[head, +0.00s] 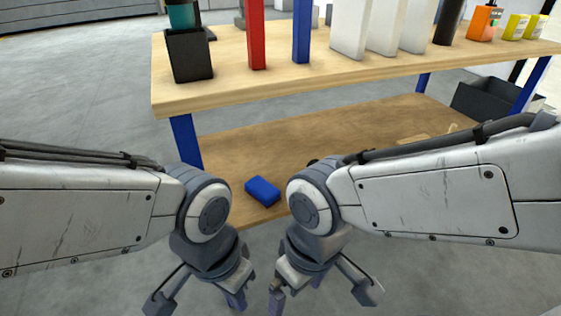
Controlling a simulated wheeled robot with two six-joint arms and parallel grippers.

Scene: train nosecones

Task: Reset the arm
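My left arm comes in from the left, and its gripper (198,302) hangs down at the bottom of the head view. Its two fingers are spread wide with nothing seen between them. My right arm comes in from the right, and its gripper (322,297) hangs close beside the left one. Its fingers are also spread apart, with only floor seen between them. Both grippers are in front of the workbench (300,83), apart from it. The lowest finger ends lie near the picture's bottom edge.
A blue block (262,191) lies on the bench's lower shelf (245,150), just beyond my wrists. A black box (189,55), a red post (256,35), a blue post (301,32) and several white containers stand on top. A dark bin (485,104) is at right.

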